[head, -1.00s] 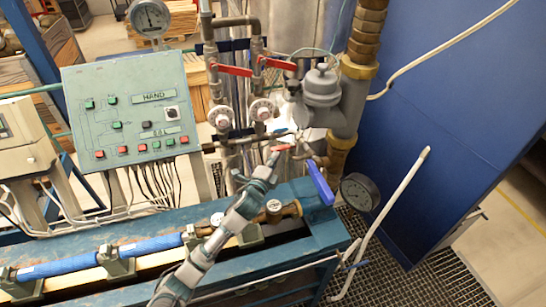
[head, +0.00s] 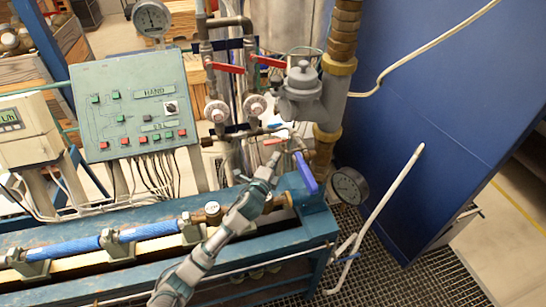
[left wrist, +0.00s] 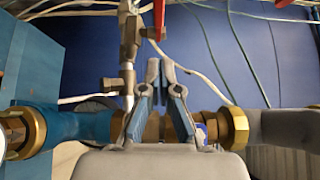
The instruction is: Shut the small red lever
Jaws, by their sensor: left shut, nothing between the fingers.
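The small red lever (head: 273,142) is on the pipework beside the grey meter body, just beyond the tip of my left gripper in the head view. It is small there and its exact angle is hard to tell. My left gripper (head: 275,158) reaches up from the bottom, shut and empty. In the left wrist view, the shut fingers (left wrist: 161,66) point up toward a red lever (left wrist: 158,18) at the top edge, on a metal valve fitting. A gap shows between the fingertips and this lever in the picture; actual contact cannot be told. My right gripper is not in view.
Two larger red levers (head: 228,67) sit higher on the vertical pipes. A blue lever (head: 305,172) and a pressure gauge (head: 349,185) are right of the gripper. The blue bench (head: 110,280) and green control panel (head: 131,103) are left. Brass fittings (left wrist: 234,125) flank the fingers.

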